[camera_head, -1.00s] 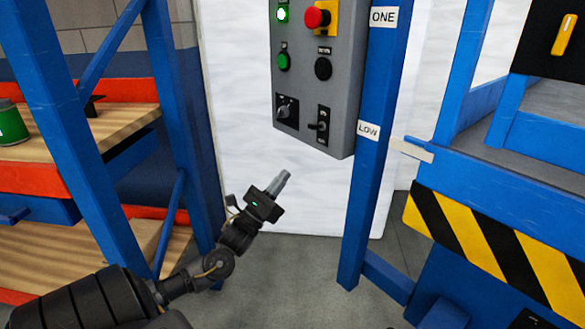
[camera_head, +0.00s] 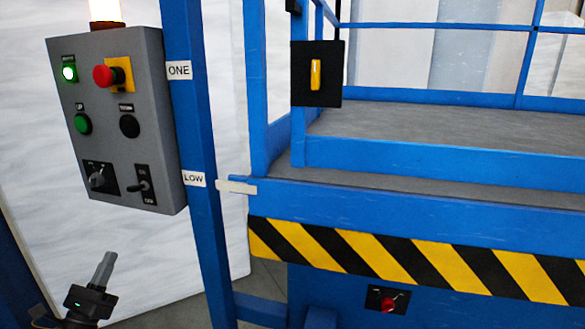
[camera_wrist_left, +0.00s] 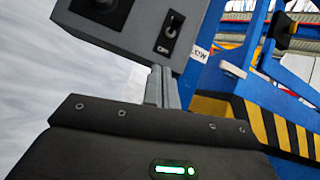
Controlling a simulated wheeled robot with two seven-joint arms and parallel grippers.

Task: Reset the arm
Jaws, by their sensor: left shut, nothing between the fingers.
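My left gripper (camera_head: 105,268) is at the lower left of the head view, below the grey control panel (camera_head: 150,75) and apart from it. Its fingers are together with nothing between them. In the left wrist view the shut fingers (camera_wrist_left: 160,88) point up toward the panel's lower edge (camera_wrist_left: 135,52). The panel has a lit green lamp (camera_head: 69,73), a red mushroom button (camera_head: 104,76), a green button (camera_head: 83,124), a black button (camera_head: 129,126), a rotary selector (camera_head: 98,179) and a toggle switch (camera_head: 142,186). My right gripper is not in view.
A blue post (camera_head: 205,130) labelled ONE and LOW stands right of the panel. A blue lift platform (camera_head: 420,200) with black-yellow stripes (camera_head: 400,260) fills the right. A yellow handle (camera_head: 316,74) is on its black plate, and a red knob (camera_head: 388,302) sits below.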

